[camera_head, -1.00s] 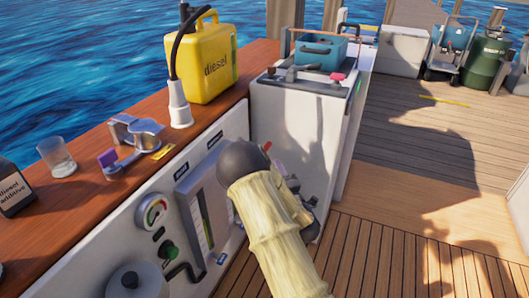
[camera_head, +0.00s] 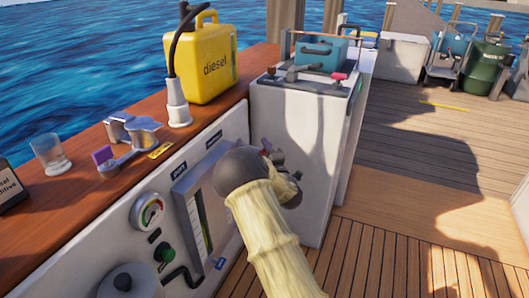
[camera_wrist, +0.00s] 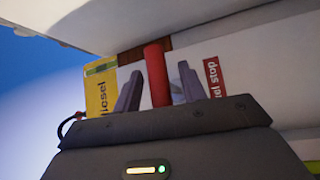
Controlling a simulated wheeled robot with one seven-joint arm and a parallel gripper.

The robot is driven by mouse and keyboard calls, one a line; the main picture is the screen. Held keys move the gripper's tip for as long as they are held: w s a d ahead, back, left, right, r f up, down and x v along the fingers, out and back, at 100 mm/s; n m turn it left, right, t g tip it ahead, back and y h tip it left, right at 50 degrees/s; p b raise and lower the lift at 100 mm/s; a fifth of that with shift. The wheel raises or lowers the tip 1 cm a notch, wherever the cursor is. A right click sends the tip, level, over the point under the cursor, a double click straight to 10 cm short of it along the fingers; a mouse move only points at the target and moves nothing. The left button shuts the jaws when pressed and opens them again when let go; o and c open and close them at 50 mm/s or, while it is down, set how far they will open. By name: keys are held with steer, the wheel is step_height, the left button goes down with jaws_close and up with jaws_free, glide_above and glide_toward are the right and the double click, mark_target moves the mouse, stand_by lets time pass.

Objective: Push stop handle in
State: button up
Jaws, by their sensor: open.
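The stop handle (camera_wrist: 156,75) is a red rod in the wrist view, beside a red label (camera_wrist: 213,77) of which "el stop" can be read. My gripper (camera_wrist: 159,77) is open, with one grey finger on each side of the red rod. The rod appears between the fingers; I cannot tell whether either finger touches it. In the head view my forearm and wrist cover the handle, and only part of my gripper (camera_head: 285,172) shows in front of the white cabinet.
The white cabinet (camera_head: 300,125) stands by the side panel with its gauge (camera_head: 148,211) and green knob (camera_head: 164,253). A yellow diesel can (camera_head: 211,62), a glass (camera_head: 50,154) and metal parts (camera_head: 130,135) sit on the wooden ledge.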

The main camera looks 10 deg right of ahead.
jaws_close()
steer(key=shift+w+a+r, duration=0.1)
steer(key=shift+w+a, duration=0.6)
steer(key=shift+a, duration=0.25)
steer(key=shift+w+a, duration=0.65)
steer(key=shift+a, duration=0.3)
jaws_free()
steer(key=shift+a, duration=0.1)
steer(key=s+d+f+p, duration=0.1)
steer(key=s+p, duration=0.1)
steer(key=s, duration=0.6)
steer(key=s+d+f+p, duration=0.1)
steer(key=s+p, duration=0.2)
steer(key=s, duration=0.6)
steer(key=shift+d+f, duration=0.3)
